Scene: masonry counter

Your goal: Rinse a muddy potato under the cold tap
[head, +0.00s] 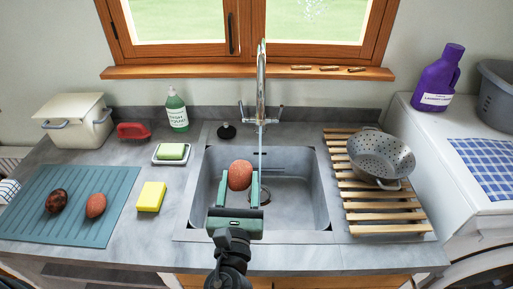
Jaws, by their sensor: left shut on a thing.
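My left gripper (238,192) is shut on a reddish-brown potato (240,175) and holds it over the sink (308,190). The chrome tap (261,85) stands behind the sink with its spout toward me. A thin stream of water (260,145) falls from it, just right of the potato; I cannot tell whether the two touch. Two more potatoes lie on the blue-green mat (108,180) at the left: a dark, patchy one (57,201) and a redder one (96,205). My right gripper is not in view.
Left of the sink are a yellow sponge (151,196), a green soap bar (171,152) on a dish, a soap bottle (176,108) and a red brush (133,131). A colander (380,158) sits on the slatted wooden rack (385,229) at the right. A black plug (226,131) lies behind the sink.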

